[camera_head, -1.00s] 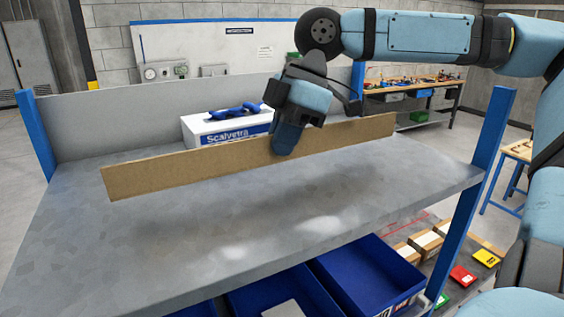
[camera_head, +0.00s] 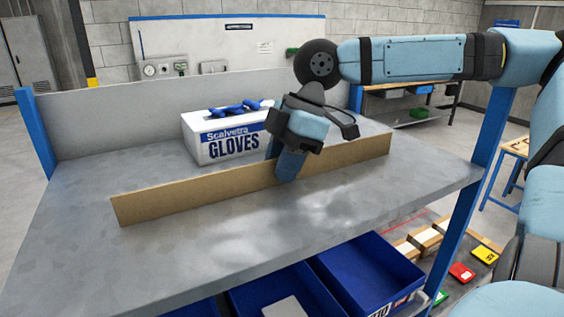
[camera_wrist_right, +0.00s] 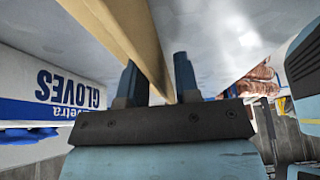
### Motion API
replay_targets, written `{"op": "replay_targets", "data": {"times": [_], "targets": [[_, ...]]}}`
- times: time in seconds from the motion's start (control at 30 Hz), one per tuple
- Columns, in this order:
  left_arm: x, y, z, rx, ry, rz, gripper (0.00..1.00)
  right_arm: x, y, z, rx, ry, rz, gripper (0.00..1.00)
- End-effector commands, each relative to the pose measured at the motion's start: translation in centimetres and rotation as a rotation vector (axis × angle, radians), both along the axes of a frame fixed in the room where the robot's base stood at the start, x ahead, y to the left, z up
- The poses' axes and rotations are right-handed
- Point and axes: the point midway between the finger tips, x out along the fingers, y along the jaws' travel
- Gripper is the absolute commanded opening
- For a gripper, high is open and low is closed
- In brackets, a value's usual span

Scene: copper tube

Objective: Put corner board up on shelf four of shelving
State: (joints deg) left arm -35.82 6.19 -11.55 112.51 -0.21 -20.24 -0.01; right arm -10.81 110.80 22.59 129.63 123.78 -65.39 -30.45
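The corner board (camera_head: 215,199) is a long, thin tan strip standing on its long edge over the grey top shelf (camera_head: 90,262) of the shelving. It runs across the shelf at a slant, its left end nearer me. Its lower edge is at or just above the surface; I cannot tell if it touches. My right gripper (camera_head: 287,168) comes from above and is shut on the board right of its middle. In the right wrist view the two fingers (camera_wrist_right: 157,82) sit on either side of the board (camera_wrist_right: 130,35). My left gripper is not in view.
A white and blue gloves box (camera_head: 222,140) stands behind the board, close to my right gripper. Blue uprights (camera_head: 36,135) mark the shelf corners, and a low grey back panel (camera_head: 120,122) closes the rear. Blue bins (camera_head: 365,275) sit below. The front of the shelf is clear.

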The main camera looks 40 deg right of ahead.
Motion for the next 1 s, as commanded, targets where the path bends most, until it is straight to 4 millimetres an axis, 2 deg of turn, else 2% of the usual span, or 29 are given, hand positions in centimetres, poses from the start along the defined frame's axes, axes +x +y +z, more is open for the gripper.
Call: {"op": "replay_targets", "data": {"times": [0.17,0.27,0.7,0.83,1.0], "targets": [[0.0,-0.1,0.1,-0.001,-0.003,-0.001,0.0,0.0,-0.1,0.4,0.0,-0.002,0.0,0.29],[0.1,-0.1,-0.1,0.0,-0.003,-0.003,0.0,-0.1,-0.5,1.5,0.001,-0.004,-0.001,0.29],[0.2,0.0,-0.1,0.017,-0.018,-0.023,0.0,-1.1,-3.7,9.6,0.0,-0.002,0.0,0.29],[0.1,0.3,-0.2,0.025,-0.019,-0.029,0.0,-1.3,-4.2,10.8,0.0,-0.001,0.001,0.29],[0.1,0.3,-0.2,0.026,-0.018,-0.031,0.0,-1.4,-4.4,11.3,0.0,0.0,0.002,0.29]]}}
